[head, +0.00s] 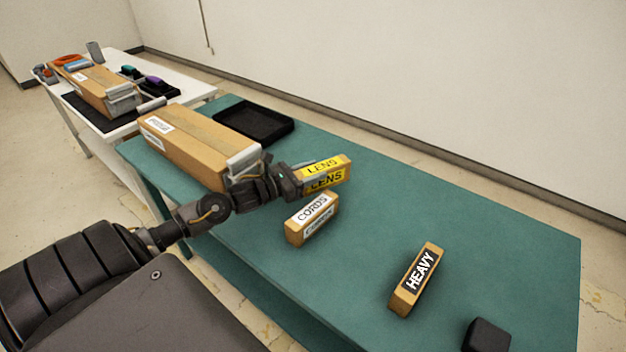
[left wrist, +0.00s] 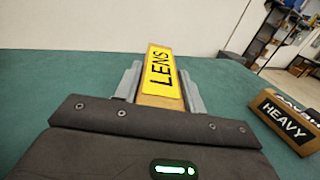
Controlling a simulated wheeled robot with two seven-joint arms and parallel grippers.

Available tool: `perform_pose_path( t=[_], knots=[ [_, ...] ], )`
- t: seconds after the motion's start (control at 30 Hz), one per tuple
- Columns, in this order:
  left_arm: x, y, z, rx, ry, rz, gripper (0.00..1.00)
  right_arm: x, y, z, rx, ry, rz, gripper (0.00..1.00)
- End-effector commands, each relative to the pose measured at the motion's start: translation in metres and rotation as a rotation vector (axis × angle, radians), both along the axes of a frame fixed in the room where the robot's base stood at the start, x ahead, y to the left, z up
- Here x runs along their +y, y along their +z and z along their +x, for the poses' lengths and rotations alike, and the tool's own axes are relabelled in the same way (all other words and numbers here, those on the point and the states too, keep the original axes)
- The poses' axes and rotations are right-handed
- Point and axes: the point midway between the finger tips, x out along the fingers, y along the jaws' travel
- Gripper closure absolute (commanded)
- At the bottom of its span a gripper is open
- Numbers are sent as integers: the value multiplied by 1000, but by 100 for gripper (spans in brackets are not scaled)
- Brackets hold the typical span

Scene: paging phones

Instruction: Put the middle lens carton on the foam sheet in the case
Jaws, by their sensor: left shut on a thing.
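The lens carton (head: 336,168), a tan box with yellow LENS labels, is between the fingers of my left gripper (head: 302,183) over the green table. In the left wrist view the carton (left wrist: 160,78) stands out between the two grey fingers, which are shut on it. Whether it touches the table is hard to tell. A shallow black open tray (head: 284,134) lies at the far end of the green table; it may be the case, but I cannot make out a foam sheet in it. My right gripper is not in view.
A CORDS carton (head: 312,220) lies just below the lens carton. A HEAVY carton (head: 417,280) and a black block (head: 487,336) lie nearer right. A long brown box (head: 195,148) stands beside the tray. A white table (head: 196,91) behind holds several items. The green table's right side (head: 480,230) is clear.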

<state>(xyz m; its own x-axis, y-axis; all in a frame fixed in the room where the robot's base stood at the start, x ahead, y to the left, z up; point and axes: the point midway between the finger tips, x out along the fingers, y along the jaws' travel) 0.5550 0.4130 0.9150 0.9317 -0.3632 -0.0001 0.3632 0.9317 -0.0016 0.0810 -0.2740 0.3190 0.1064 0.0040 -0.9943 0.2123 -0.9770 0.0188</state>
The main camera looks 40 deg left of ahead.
Motion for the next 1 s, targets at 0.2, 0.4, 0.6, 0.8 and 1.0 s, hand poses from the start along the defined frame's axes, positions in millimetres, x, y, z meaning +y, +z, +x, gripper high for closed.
perform_pose_path(
  t=[0.2,0.4,0.6,0.8,1.0],
  knots=[
    [4,-12,9,-1,1,1,86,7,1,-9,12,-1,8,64],
    [6,-21,15,1,2,-2,86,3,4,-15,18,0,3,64],
    [6,-45,14,0,2,-1,86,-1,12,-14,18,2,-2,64],
    [6,-48,14,-2,0,2,86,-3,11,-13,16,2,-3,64],
    [6,-52,14,-2,0,2,86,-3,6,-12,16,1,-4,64]
  ],
)
